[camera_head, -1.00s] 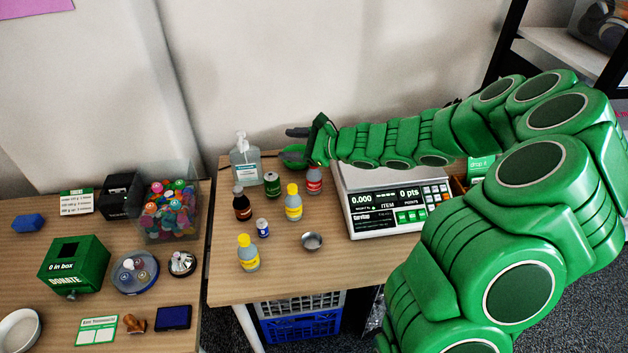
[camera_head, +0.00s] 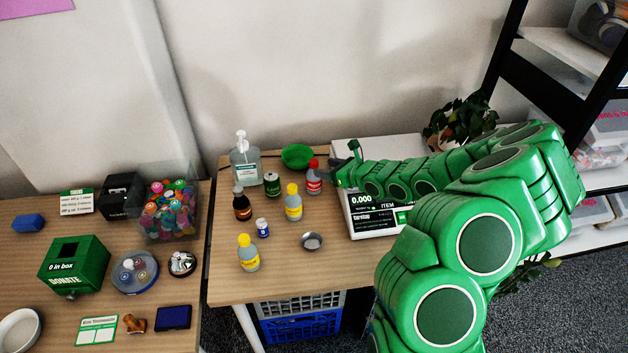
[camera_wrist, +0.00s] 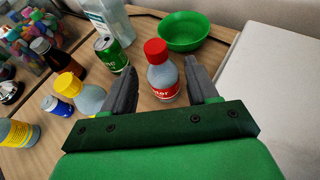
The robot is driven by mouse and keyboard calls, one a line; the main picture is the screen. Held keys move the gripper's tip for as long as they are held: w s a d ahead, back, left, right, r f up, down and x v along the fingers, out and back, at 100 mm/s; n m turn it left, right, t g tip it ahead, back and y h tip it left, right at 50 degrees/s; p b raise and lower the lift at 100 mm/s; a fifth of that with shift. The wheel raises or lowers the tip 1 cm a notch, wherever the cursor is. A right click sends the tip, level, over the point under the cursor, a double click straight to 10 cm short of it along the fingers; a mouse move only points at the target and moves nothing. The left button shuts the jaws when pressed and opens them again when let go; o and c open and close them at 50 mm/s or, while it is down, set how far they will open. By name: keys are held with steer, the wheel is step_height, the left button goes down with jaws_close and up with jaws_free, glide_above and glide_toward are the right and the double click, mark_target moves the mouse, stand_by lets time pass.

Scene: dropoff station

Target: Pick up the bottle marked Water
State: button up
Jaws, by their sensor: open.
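The bottle with a red cap and a red label (camera_head: 313,183) stands upright on the right-hand table, just left of the scale. In the wrist view its label (camera_wrist: 165,91) shows letters ending in "ter"; the start of the word is not readable. My gripper (camera_head: 342,163) is open beside the bottle on its right in the head view. In the wrist view, the two dark fingers of my gripper (camera_wrist: 160,68) point forward with the bottle showing between them. I cannot tell whether either finger touches it.
A green can (camera_head: 272,186), dark bottle (camera_head: 242,206), two yellow-capped bottles (camera_head: 293,205) (camera_head: 248,256) and a small blue-white can (camera_head: 262,228) stand left. A green bowl (camera_head: 298,155) and sanitizer (camera_head: 245,165) are behind. A metal dish (camera_head: 311,241) is in front, the scale (camera_head: 372,222) right.

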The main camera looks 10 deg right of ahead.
mark_target(317, 165)
steer(key=shift+a+r+x, duration=0.1)
steer(key=shift+r+x, duration=0.1)
steer(key=shift+x, duration=1.25)
steer(key=shift+a+r+x, duration=0.15)
steer(key=shift+x, duration=1.35)
jaws_close()
